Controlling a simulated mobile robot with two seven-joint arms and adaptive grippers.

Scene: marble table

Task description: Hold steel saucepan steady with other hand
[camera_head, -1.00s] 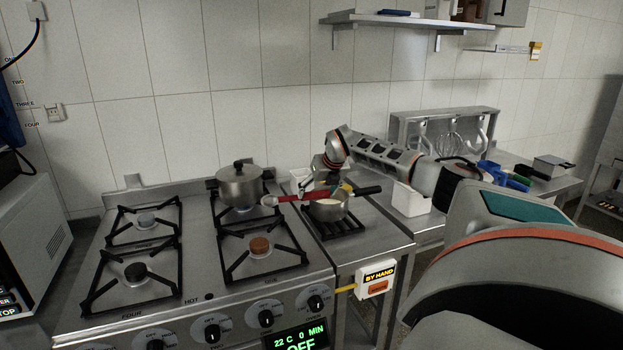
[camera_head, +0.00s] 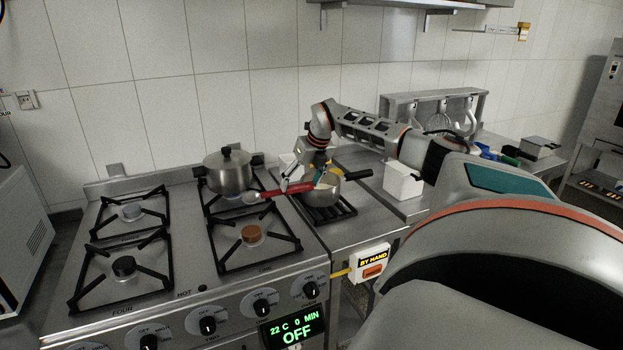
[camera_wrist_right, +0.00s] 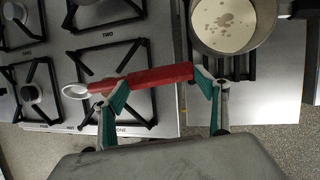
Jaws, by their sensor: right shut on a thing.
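The steel saucepan (camera_head: 322,196) stands on a small black grate right of the stove, its black handle pointing right. In the right wrist view the saucepan (camera_wrist_right: 262,42) holds a cream liquid with brown spots. My right gripper (camera_head: 297,187) is shut on the red handle of a spoon (camera_head: 287,189), just left of the saucepan. In the right wrist view the red handle (camera_wrist_right: 158,78) lies across between my right fingers (camera_wrist_right: 161,84), the spoon's pale bowl pointing left. My left gripper is not in view.
A lidded steel pot (camera_head: 228,174) stands on the back right burner. The other stove burners (camera_head: 252,235) are bare. A white container (camera_head: 402,181) stands on the counter to the right. A "BY HAND" box (camera_head: 371,262) hangs at the counter's front edge.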

